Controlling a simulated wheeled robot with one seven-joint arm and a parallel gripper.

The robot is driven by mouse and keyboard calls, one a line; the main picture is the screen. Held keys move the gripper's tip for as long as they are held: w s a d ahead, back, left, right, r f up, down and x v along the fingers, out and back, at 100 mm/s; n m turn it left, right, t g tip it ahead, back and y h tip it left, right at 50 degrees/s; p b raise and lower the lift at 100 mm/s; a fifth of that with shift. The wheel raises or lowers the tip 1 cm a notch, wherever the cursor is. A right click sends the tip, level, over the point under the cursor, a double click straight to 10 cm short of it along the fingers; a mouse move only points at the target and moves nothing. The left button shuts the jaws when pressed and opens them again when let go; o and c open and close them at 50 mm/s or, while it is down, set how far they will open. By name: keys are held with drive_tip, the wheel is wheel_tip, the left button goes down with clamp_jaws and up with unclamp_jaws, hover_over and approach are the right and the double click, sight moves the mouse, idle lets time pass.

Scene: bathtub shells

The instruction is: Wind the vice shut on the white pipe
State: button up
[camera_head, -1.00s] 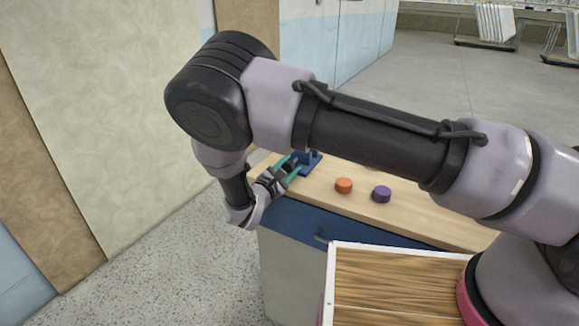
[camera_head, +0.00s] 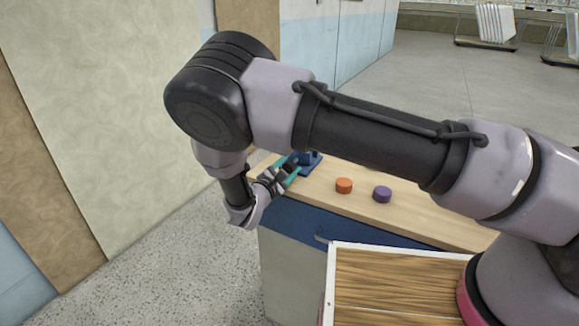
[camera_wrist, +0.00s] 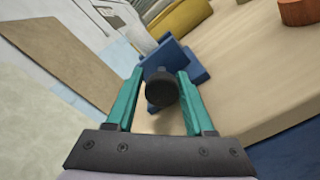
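The blue vice (camera_head: 309,163) sits at the far left end of the wooden bench top, partly hidden behind my gripper. In the wrist view the vice (camera_wrist: 178,58) lies just beyond my fingertips. A round black knob (camera_wrist: 162,88), facing the camera in front of the vice, sits between my two teal fingers. My gripper (camera_wrist: 161,72) is open, with a finger on each side of the knob and narrow gaps beside it. My gripper also shows small in the head view (camera_head: 290,166).
An orange round piece (camera_head: 344,185) and a purple one (camera_head: 382,194) stand on the bench top (camera_head: 420,217), right of the vice. A yellow rounded object (camera_wrist: 182,18) lies beyond the vice. A wooden-topped surface with a white edge (camera_head: 400,285) is in front.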

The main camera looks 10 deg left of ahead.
drive_tip(key=shift+s+d+f, duration=0.1)
drive_tip(key=shift+d+f, duration=0.1)
drive_tip(key=shift+f, duration=0.05)
